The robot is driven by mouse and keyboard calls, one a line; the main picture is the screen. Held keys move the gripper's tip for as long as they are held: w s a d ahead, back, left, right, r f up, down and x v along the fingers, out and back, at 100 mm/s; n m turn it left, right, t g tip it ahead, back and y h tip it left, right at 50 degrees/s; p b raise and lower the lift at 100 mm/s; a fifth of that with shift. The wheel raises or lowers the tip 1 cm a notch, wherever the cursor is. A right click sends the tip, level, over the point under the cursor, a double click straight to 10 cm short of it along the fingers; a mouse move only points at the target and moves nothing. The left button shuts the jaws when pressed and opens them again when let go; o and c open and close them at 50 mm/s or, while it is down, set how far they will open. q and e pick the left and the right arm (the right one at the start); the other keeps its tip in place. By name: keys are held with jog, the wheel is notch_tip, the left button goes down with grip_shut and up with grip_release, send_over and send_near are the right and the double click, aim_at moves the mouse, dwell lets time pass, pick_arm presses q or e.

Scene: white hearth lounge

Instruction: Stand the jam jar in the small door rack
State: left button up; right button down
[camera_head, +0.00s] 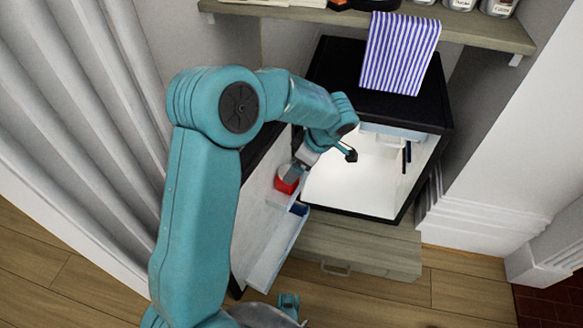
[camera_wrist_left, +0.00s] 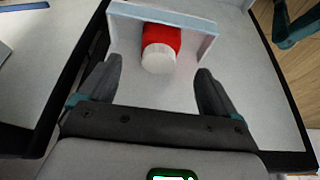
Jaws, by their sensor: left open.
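The red jam jar (camera_head: 287,186) with a white lid is at the open fridge door (camera_head: 259,190). In the left wrist view the jar (camera_wrist_left: 164,36) stands within the small door rack (camera_wrist_left: 207,47), near its pale blue wall, lid toward the camera. The jar looks upright; its base is hidden. My left gripper (camera_wrist_left: 154,84) is open and empty, its fingertips apart on either side, short of the jar and not touching it. In the head view this gripper (camera_head: 320,165) is beside the jar, partly covering the door.
A longer door rack (camera_head: 270,258) is lower on the door. The lit fridge interior (camera_head: 350,185) lies to the right. A striped cloth (camera_head: 398,52) hangs over the black fridge top (camera_head: 335,70). A wooden shelf (camera_head: 480,34) with jars is above, and a drawer (camera_head: 360,247) is below.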

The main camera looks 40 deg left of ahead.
pick_arm(q)
jog(key=s+d+f+m+h, duration=0.3)
jog(key=d+f+m, duration=0.2)
jog(key=d+f, duration=0.25)
jog(key=s+d+f+m+h, duration=0.35)
jog(key=d+f+m, duration=0.25)
jog(key=d, duration=0.3)
jog(key=s+d+f+m+t+h, duration=0.1)
jog(key=s+d+f+m, duration=0.2)
jog(key=s+m, duration=0.1)
jog(key=s+d+f+m+t, duration=0.1)
jog(key=s+d+f+m, duration=0.2)
jog(key=s, duration=0.3)
jog(key=shift+s+f+m+h, duration=0.15)
jog(key=shift+s+m+h, duration=0.2)
jog(key=shift+m, duration=0.15)
jog(key=shift+d+p, duration=0.1)
jog(key=shift+p, duration=0.2)
notch_tip(320, 180, up, 30)
jog(key=p, duration=3)
jog(key=shift+s+d+r+p, duration=0.2)
jog(key=shift+s+d+p, duration=0.1)
jog(key=shift+d+p, duration=0.1)
